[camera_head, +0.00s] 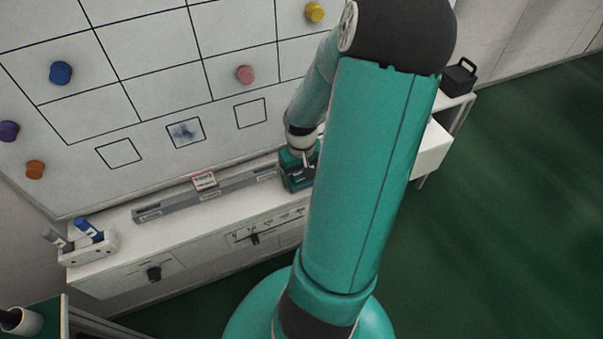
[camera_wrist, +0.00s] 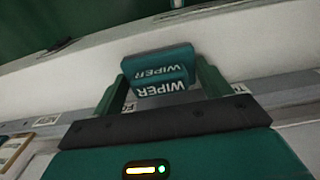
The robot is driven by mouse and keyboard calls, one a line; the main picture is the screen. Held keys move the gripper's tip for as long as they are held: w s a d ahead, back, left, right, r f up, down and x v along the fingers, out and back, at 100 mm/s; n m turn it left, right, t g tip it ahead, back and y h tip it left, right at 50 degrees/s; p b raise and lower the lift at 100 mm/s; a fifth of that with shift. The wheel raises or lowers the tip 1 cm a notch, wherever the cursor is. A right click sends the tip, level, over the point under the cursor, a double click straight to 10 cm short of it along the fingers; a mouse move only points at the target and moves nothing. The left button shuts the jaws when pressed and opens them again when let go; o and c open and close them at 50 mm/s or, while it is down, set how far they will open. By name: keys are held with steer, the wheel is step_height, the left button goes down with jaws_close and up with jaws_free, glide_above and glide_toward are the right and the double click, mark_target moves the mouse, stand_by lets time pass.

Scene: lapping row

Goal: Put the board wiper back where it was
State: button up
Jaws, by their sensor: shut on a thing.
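The board wiper (camera_wrist: 158,70) is a teal block with white "WIPER" lettering, seen in the wrist view. My gripper (camera_wrist: 162,84) is shut on it, with one finger at each side. In the head view my gripper (camera_head: 298,172) is low by the white cabinet top, at the right part of the grey rail (camera_head: 155,213). There I cannot tell the wiper apart from the gripper. The rail also shows in the wrist view (camera_wrist: 285,90), with small white labels, partly covered by my gripper. I cannot tell whether the wiper touches the rail.
The whiteboard (camera_head: 150,40) behind has coloured magnets and a smudged small square (camera_head: 185,132). A small red-and-white box (camera_head: 204,181) stands at the rail. A marker holder (camera_head: 90,247) is at the cabinet's left end. A black box (camera_head: 458,78) stands far right. Green floor is clear at right.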

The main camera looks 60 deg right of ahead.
mark_target(301, 172)
steer(key=o, duration=0.9)
step_height(301, 172, up, 12)
steer(key=shift+r, duration=0.1)
